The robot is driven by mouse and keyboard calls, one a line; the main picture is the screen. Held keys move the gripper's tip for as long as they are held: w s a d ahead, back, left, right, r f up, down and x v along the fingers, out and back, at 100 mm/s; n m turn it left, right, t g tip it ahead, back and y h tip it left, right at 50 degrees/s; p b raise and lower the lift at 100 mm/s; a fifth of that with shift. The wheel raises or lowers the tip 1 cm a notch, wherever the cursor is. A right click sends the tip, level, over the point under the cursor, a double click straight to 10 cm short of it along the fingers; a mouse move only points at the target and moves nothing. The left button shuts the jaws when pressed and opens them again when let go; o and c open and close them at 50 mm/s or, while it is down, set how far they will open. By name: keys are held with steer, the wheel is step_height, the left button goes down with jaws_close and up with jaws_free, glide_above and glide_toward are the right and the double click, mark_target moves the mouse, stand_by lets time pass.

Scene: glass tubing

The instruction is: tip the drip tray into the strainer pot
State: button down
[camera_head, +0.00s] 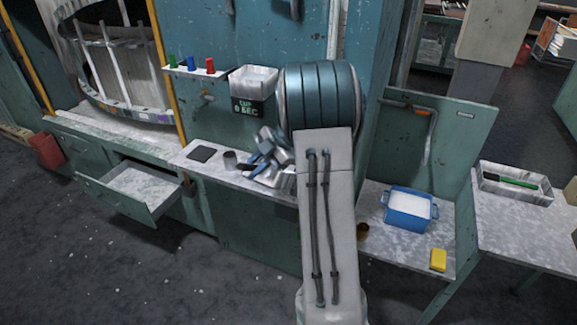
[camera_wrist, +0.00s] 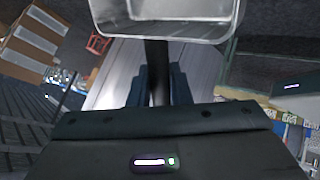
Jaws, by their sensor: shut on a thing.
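My gripper (camera_wrist: 157,88) is shut on the dark handle of a metal tray, which looks like the drip tray (camera_wrist: 165,28). The tray is shallow, grey and rounded at the corners, and fills the top of the wrist view, cut off by its edge. In the head view my gripper (camera_head: 262,155) is over the left counter, with the metal tray (camera_head: 277,178) just below it, partly hidden by my arm. A blue two-handled pot (camera_head: 399,220) with a white inside stands on the lower right counter, apart from the tray. I cannot tell whether it is the strainer pot.
A small grey cup (camera_head: 230,160) and a dark square pad (camera_head: 201,154) are on the left counter. An open drawer (camera_head: 130,198) juts out below. A yellow block (camera_head: 438,259) and a brown cup (camera_head: 362,232) are near the pot. A tray with a green item (camera_head: 516,186) stands right.

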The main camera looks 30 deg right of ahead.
steer(key=shift+s+d+n, duration=0.7)
steer(key=shift+s+d, duration=2)
steer(key=shift+d, duration=1.25)
step_height(320, 180, down, 12)
steer(key=s+a+n+t+h+b, duration=0.25)
steer(key=h+b, duration=0.25)
steer(key=b, duration=0.9)
step_height(320, 180, up, 9)
steer(key=p, duration=1)
steer(key=shift+a+h+p, duration=0.2)
steer(key=shift+h+p, duration=0.1)
steer(key=shift+p, duration=0.1)
steer(key=shift+w+r+m+t, duration=0.1)
steer(key=shift+w+m+t, duration=0.05)
steer(key=shift+m+t, duration=0.1)
